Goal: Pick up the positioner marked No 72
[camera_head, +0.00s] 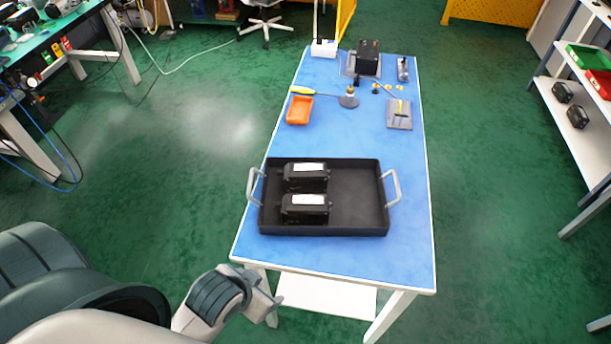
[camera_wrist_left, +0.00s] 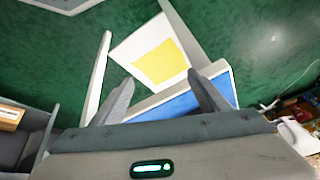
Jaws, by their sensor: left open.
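Two black positioners with white labels lie in the left half of a black tray (camera_head: 360,226) on the blue table. One positioner (camera_head: 305,178) is at the back and the other positioner (camera_head: 304,208) is nearer me. The label print is too small to read, so I cannot tell which is No 72. My left gripper (camera_head: 268,306) is low at the table's front left corner, outside the edge and apart from the tray. In the left wrist view its two fingers (camera_wrist_left: 160,100) are spread with nothing between them. My right gripper is not in view.
The tray has two grey handles, and its right half is empty. Farther back on the blue table (camera_head: 408,255) are an orange dish (camera_head: 299,110), a grey plate (camera_head: 399,114) and a black device (camera_head: 366,58). A shelf (camera_head: 575,115) with bins stands right.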

